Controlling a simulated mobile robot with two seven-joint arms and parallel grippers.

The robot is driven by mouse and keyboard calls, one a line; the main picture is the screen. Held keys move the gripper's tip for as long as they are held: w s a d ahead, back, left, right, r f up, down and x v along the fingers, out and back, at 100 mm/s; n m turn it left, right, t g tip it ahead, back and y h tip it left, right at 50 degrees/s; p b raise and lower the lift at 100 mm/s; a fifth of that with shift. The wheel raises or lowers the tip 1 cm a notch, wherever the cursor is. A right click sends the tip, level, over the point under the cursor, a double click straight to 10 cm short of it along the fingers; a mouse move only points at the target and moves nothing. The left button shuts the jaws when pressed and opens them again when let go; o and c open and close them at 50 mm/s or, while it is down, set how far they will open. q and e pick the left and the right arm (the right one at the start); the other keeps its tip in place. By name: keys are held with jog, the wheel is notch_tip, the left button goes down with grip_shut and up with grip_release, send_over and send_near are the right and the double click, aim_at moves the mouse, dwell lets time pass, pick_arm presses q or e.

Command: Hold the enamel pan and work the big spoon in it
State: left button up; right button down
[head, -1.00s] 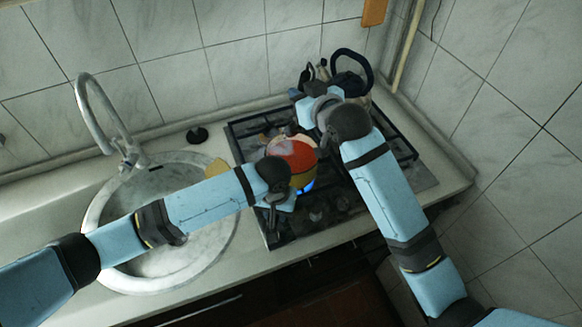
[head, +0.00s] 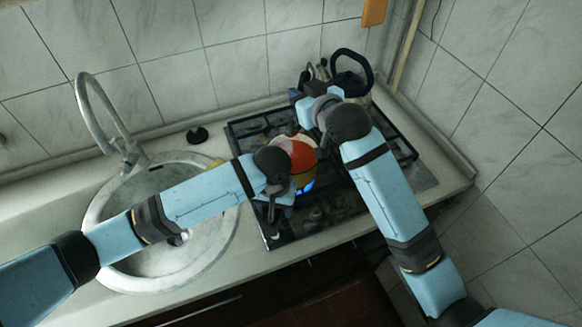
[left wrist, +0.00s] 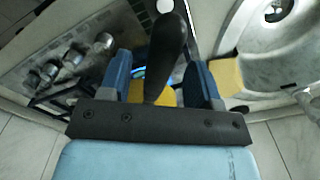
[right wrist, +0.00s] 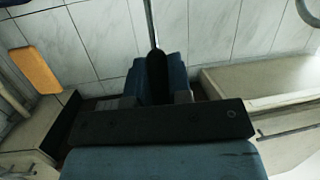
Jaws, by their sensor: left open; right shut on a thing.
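The enamel pan (head: 303,153), red-orange inside with a yellow side, stands on the stove, partly hidden behind my left arm. My left gripper (head: 279,197) is low at the pan's near side. In the left wrist view its open fingers (left wrist: 160,78) are on either side of a black handle (left wrist: 166,50), with a strip of yellow behind; contact cannot be told. My right gripper (head: 306,97) is above the back of the stove. In the right wrist view it is shut on the dark handle (right wrist: 157,75) of the big spoon, whose thin metal shaft runs upward. The spoon's bowl is hidden.
A blue flame (head: 306,186) burns under the pan on the black-grated stove (head: 400,148). A kettle with a dark handle (head: 352,62) stands at the back right. The round sink (head: 110,255) is on the left. A yellow piece (left wrist: 228,77) lies between sink and stove.

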pick_arm(q)
notch_tip(320, 180, up, 15)
dwell(0.5)
jog(key=shift+f, duration=0.1)
dwell(0.3)
